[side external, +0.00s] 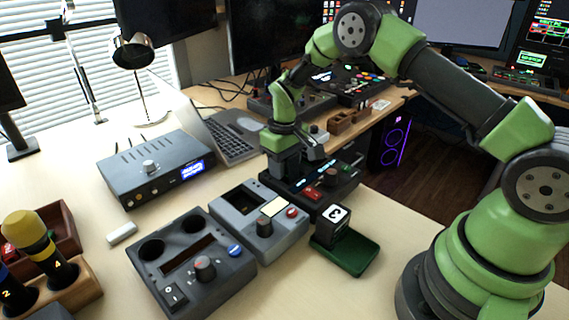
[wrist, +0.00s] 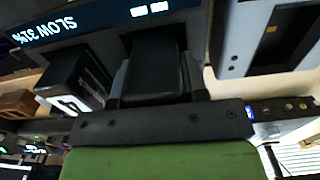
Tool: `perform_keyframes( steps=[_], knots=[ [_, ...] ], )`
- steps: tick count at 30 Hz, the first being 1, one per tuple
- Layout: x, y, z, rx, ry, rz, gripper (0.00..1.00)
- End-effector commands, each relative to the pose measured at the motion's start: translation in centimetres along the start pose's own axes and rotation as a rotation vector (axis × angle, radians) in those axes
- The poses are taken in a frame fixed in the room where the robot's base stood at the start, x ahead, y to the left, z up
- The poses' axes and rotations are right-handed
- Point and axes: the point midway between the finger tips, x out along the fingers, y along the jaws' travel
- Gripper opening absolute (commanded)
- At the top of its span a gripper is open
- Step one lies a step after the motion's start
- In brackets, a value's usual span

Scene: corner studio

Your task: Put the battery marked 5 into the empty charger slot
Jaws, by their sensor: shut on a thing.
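My gripper (side external: 285,172) is over the black charger (side external: 287,190), pointing down at its far left part. In the wrist view my gripper (wrist: 156,85) is shut on a dark battery (wrist: 153,68), close to the charger's display (wrist: 90,22), which reads SLOW 31%. No number shows on the held battery, and I cannot tell whether its lower end is in a slot. Another dark battery (wrist: 80,78) with a white label stands beside it; its mark is cut off. A black battery marked 3 (side external: 336,221) stands at the green tray (side external: 345,257).
Two grey consoles (side external: 240,212) (side external: 190,270) with knobs lie left of the charger. An amplifier (side external: 155,170) and a laptop (side external: 235,135) stand behind. A wooden rack (side external: 75,285) with marked cylinders is at front left.

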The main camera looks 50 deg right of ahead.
Motion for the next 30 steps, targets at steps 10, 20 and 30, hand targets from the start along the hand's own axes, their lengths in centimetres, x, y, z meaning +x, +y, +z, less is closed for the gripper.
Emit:
perform_keyframes(
  steps=[10, 20, 30],
  knots=[
    [0.7, -0.1, 0.2, -0.014, -0.004, 0.001, 0.07],
    [0.5, -0.1, 0.3, -0.017, -0.005, 0.002, 0.07],
    [-0.7, -0.1, 0.3, -0.013, -0.006, 0.002, 0.07]
  ],
)
